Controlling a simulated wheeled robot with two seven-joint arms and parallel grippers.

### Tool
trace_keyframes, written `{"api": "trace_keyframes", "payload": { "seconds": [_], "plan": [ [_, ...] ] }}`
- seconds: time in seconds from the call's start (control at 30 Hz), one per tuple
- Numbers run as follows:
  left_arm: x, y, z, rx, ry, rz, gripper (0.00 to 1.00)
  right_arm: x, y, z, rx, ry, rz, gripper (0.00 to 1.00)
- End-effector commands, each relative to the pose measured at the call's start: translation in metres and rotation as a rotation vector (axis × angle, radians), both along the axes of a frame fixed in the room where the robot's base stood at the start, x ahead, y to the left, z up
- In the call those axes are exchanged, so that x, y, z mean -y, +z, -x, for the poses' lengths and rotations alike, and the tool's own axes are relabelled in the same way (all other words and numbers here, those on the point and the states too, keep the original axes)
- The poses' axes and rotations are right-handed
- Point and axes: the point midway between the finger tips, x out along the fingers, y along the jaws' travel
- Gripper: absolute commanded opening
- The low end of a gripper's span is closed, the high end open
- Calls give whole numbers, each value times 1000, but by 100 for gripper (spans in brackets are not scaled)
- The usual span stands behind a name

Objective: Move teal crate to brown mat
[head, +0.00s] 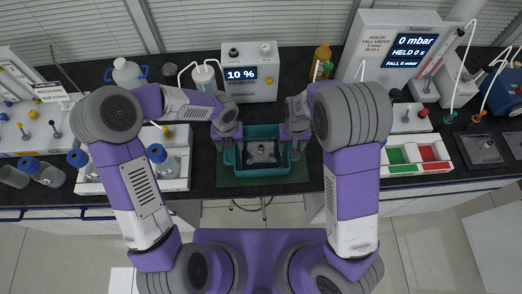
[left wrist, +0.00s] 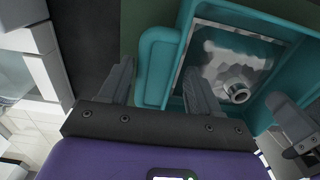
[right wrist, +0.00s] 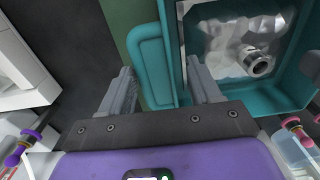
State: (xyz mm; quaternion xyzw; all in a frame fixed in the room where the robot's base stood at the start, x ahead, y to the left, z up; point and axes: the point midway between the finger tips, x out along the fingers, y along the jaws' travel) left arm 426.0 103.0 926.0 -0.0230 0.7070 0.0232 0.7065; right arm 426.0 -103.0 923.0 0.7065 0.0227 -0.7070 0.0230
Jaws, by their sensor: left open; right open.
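The teal crate (head: 262,131) stands on a dark green mat (head: 262,181) at the front middle of the counter. It also shows in the left wrist view (left wrist: 154,66) and the right wrist view (right wrist: 153,66). A silvery bag with a round metal fitting (left wrist: 232,72) lies inside it. My left gripper (head: 227,148) is open at the crate's left end, its fingers on either side of the handle. My right gripper (head: 298,145) is open at the right end, its fingers likewise around the other handle. I cannot make out a brown mat.
A box reading 10 % (head: 250,74) stands behind the crate. A white rack with bottles (head: 160,184) is to the left, and a tray with green and red compartments (head: 418,168) is to the right. Dark square plates (head: 484,149) lie at the far right.

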Motion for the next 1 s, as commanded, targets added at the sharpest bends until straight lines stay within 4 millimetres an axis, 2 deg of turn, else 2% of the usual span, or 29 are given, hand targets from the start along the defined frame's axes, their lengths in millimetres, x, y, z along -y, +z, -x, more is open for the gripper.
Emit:
{"api": "trace_keyframes", "payload": {
  "seconds": [0.13, 0.47, 0.83, 0.87, 1.0],
  "plan": [
    [0, -12, 0, -1, -1, 0, 63, 0, -12, 0, -1, 0, 0, 63],
    [0, -14, 0, 1, 0, 0, 63, 0, -14, 0, 0, 0, 0, 63],
    [3, -14, 0, 2, -3, 6, 6, -3, -14, 0, 1, 3, -4, 6],
    [3, -14, 0, 2, -3, 7, 4, -3, -14, 0, 1, 3, -5, 5],
    [5, -13, 0, 4, -4, 11, 3, -5, -14, 0, 2, 4, -6, 5]
  ]
}}
